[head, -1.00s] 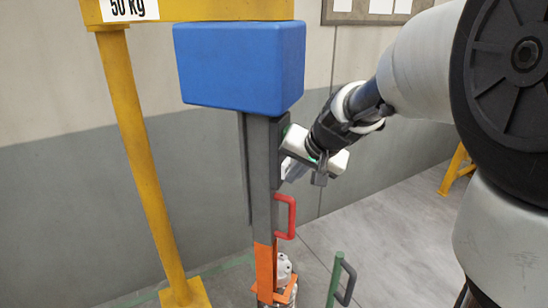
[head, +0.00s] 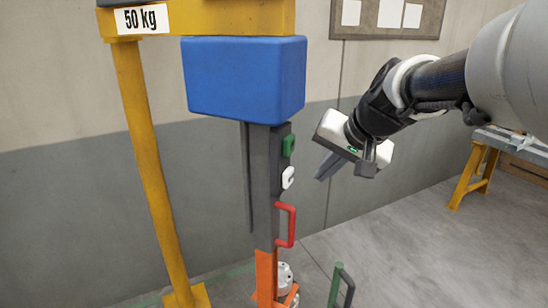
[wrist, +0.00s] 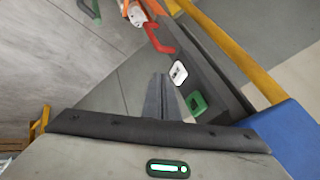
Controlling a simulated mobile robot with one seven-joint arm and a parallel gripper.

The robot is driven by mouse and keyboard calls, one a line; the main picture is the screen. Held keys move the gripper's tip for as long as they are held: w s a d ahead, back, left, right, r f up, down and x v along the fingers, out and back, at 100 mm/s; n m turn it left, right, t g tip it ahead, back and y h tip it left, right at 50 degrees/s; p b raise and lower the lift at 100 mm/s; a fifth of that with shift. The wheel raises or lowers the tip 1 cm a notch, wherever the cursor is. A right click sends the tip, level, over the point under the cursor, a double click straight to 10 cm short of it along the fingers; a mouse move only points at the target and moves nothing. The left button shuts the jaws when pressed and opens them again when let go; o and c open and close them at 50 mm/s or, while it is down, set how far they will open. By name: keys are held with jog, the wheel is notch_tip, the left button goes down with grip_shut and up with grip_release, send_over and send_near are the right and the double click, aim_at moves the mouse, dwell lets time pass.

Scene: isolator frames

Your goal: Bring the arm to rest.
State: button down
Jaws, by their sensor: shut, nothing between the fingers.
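My gripper (head: 328,167) hangs in the air to the right of the dark upright post (head: 263,185) in the head view, clear of it. Its dark fingers point down and left and are closed together with nothing between them. In the wrist view the shut fingers (wrist: 163,98) show in the middle, with the post's white plate (wrist: 179,73) and green block (wrist: 197,104) to their right. My arm comes in from the right edge of the head view.
The post carries a blue box (head: 245,78) on top and a red handle (head: 287,224). A yellow frame (head: 150,170) marked 50 kg stands left. A green post with a dark handle (head: 346,284) is low in front. A yellow-legged bench (head: 475,175) stands right. Floor between is open.

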jog(key=shift+s+d+r, duration=0.15)
jog(key=shift+s+r, duration=0.05)
jog(key=shift+r, duration=0.05)
jog(key=s+r+n+h+p, duration=0.1)
jog(key=s+p, duration=0.4)
jog(key=s, duration=0.5)
jog(key=s+r+n+g+h+p, duration=0.1)
jog(key=s+r+n+p, duration=0.2)
jog(key=s, duration=0.7)
jog(key=shift+s+a+r+n+h+p, duration=0.2)
jog(key=shift+a+r+n+h+p, duration=0.1)
jog(key=shift+p, duration=0.7)
